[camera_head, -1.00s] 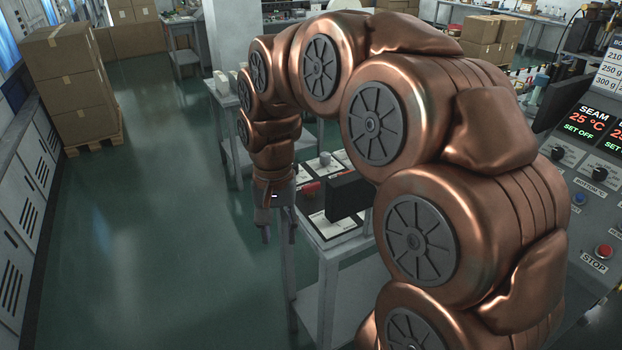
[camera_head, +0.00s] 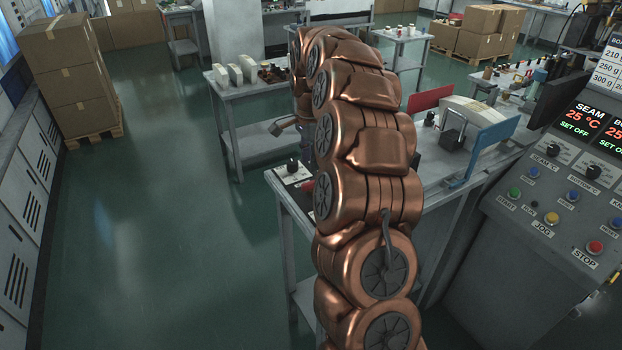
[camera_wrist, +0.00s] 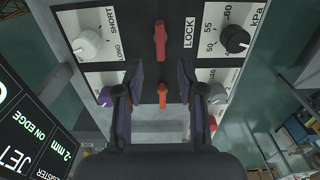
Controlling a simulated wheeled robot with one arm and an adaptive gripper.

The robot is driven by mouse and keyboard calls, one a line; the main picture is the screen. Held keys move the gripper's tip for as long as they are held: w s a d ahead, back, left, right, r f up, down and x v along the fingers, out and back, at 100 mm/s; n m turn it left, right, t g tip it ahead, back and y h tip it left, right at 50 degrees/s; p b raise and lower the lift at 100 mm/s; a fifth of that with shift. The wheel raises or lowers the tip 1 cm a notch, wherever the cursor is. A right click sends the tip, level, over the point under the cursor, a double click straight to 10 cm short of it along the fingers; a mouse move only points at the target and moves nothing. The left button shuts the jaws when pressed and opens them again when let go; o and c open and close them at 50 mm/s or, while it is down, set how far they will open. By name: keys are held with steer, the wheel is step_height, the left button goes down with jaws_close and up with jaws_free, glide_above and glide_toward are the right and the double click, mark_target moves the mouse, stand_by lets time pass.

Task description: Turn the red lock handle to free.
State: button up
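In the wrist view a red handle (camera_wrist: 160,40) stands upright in the picture on a black strip, beside a white label reading LOCK (camera_wrist: 188,32). My gripper (camera_wrist: 160,75) is open, with its two dark fingers apart on either side of the strip and nothing seen gripped. The handle lies ahead of the fingertips, between their lines. In the head view my arm hides the gripper and most of the panel; a little red (camera_head: 308,186) shows beside the arm.
In the wrist view a white knob (camera_wrist: 88,44) and a purple knob (camera_wrist: 106,96) are left of the strip. A black knob (camera_wrist: 234,40) and a pale knob (camera_wrist: 217,94) are right. A dark display (camera_wrist: 38,135) stands close at left. The aisle floor (camera_head: 150,230) is clear.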

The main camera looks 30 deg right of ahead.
mark_target(311, 182)
steer(key=shift+f+p, duration=1.5)
steer(key=shift+f, duration=2.35)
steer(key=shift+c, duration=0.3)
jaws_close()
steer(key=shift+d, duration=0.15)
